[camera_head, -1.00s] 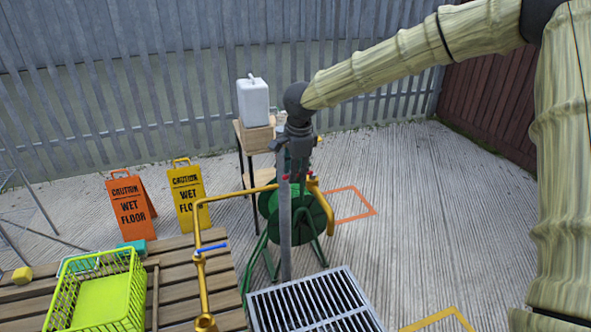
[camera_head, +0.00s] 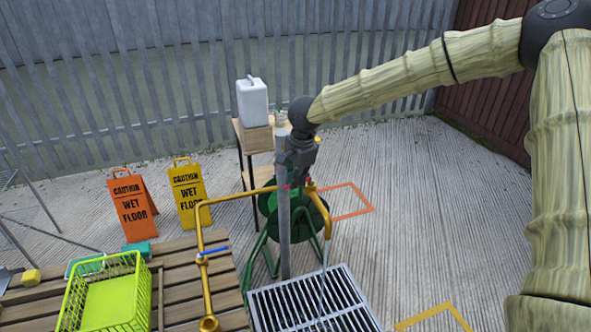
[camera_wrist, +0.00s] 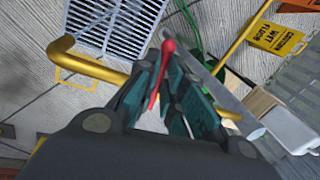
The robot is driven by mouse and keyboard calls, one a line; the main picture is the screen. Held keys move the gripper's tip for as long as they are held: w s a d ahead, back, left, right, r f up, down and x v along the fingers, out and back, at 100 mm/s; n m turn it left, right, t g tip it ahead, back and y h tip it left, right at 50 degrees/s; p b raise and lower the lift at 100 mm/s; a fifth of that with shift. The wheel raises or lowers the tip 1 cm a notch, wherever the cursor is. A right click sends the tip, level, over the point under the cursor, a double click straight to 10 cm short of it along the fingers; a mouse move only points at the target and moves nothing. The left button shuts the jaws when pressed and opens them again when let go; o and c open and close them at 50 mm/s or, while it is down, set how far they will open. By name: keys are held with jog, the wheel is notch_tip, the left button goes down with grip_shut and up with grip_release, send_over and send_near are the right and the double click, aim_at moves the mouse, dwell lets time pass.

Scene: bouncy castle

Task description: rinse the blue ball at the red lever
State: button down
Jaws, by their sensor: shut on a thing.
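My gripper (camera_head: 298,178) is at the grey post, by the end of the yellow pipe (camera_head: 240,196). In the wrist view its teal fingers (camera_wrist: 170,85) are shut on the red lever (camera_wrist: 160,72), whose rounded tip sticks out past them. In the head view only a speck of red shows by the post; my gripper hides the rest. A thin stream of water (camera_head: 323,275) falls from the pipe's spout to the floor grate (camera_head: 262,312). I see no blue ball in either view.
A blue-handled tap (camera_head: 213,250) is on the near upright of the yellow pipe. A lime basket (camera_head: 72,310) stands on slatted wood at lower left. Two wet-floor signs (camera_head: 133,205) stand behind it. A white jug (camera_head: 253,103) is on a wooden stand. The floor to the right is open.

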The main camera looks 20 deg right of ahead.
jog(key=shift+s+d+r+n+p, duration=0.1)
jog(key=shift+s+n+p, duration=0.1)
jog(key=shift+n+p, duration=0.4)
jog(key=c, duration=1.5)
grip_release()
jog(key=shift+s+d+r, duration=0.15)
jog(key=shift+s+r, duration=0.25)
jog(key=shift+r, duration=1.55)
jog(key=shift+s+d+r, duration=0.1)
jog(key=shift+s+r, duration=0.25)
jog(key=shift+r, duration=1.55)
jog(key=shift+s+d+r, duration=0.15)
jog(key=shift+s+r, duration=0.25)
jog(key=shift+r, duration=1.55)
